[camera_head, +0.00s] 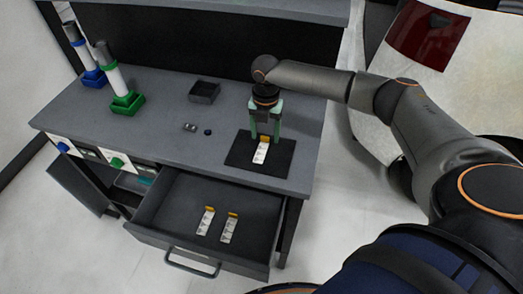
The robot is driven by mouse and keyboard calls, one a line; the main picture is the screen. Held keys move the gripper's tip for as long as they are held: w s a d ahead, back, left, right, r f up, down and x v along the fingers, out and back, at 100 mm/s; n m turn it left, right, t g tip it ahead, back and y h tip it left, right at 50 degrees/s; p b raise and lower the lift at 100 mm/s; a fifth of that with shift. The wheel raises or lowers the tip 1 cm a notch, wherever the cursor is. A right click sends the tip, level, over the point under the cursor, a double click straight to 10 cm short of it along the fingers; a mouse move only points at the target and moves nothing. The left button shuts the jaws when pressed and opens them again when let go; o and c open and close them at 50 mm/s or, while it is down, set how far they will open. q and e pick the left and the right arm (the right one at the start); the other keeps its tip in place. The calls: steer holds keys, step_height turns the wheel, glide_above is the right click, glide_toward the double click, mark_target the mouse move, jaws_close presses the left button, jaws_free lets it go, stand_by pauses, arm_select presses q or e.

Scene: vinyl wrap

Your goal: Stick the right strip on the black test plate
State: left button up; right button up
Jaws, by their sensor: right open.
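The black test plate (276,163) lies on the grey worktop near its front right edge. A white strip with a yellow end (261,152) lies on or just above the plate; I cannot tell whether it is flat against it. My right gripper (264,138) points down over the plate, with its open green fingers around or just above the strip's yellow end. Two more white strips with yellow ends, a left one (206,221) and a right one (229,228), lie in the open drawer. My left gripper is not in view.
The open drawer (170,222) juts out below the worktop (185,150). A small black tray (204,91) and small dark items (190,127) sit mid-worktop. Rolls in a green holder (127,105) and a blue holder (94,78) stand at the left. A cabinet door (80,184) hangs open.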

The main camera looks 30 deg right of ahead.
step_height(320, 180, up, 12)
steer(key=shift+r, duration=0.2)
steer(key=shift+a+f, duration=0.1)
stand_by(0.8)
